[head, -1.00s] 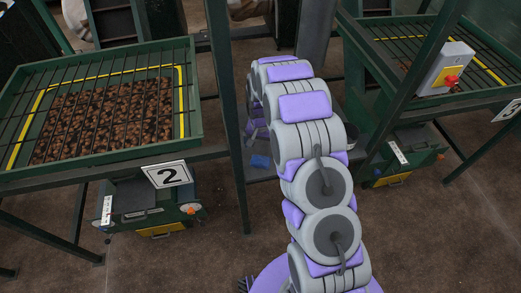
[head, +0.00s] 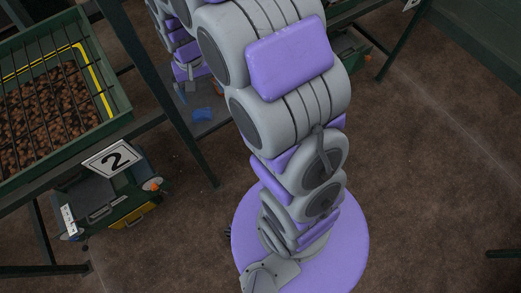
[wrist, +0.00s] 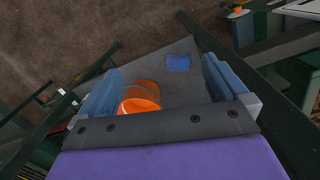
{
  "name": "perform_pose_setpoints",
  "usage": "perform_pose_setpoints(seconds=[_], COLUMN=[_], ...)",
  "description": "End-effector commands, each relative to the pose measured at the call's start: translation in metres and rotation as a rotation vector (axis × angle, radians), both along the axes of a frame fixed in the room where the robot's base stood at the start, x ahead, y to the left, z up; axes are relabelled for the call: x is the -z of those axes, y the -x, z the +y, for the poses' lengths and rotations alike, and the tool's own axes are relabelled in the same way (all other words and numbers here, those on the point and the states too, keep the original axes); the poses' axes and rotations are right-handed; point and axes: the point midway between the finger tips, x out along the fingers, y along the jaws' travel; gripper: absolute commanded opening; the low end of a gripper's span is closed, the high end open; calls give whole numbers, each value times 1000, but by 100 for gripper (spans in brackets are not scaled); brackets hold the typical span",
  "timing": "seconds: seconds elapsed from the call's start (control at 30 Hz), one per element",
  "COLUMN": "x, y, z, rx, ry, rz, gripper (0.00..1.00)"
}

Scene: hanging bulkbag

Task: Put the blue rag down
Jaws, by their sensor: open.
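The blue rag (wrist: 178,63) lies on a flat grey surface (wrist: 185,88) in the wrist view, ahead of my gripper. It also shows in the head view (head: 202,114), left of my arm. My gripper (wrist: 160,70) is open, with its two blue-grey fingers wide apart and no rag between them. The rag looks beyond the fingertips, apart from them. In the head view my arm hides much of the area around the gripper.
An orange bucket (wrist: 140,97) stands by the left finger in the wrist view. Dark green frame posts (head: 165,100) flank the grey surface. Brown floor is clear at right.

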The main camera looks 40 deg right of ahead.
Motion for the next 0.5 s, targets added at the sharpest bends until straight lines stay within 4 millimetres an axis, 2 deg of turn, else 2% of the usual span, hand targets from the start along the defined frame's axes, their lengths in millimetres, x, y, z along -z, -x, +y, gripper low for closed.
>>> perform_pose_setpoints(seconds=[0.03,0.2,0.5], x=[-15,-48,-85], y=[15,71,177], z=[0,0,0], rx=[-14,-66,-157], ry=[-1,-4,-14], rz=[-5,16,54], gripper=[100,100,100])
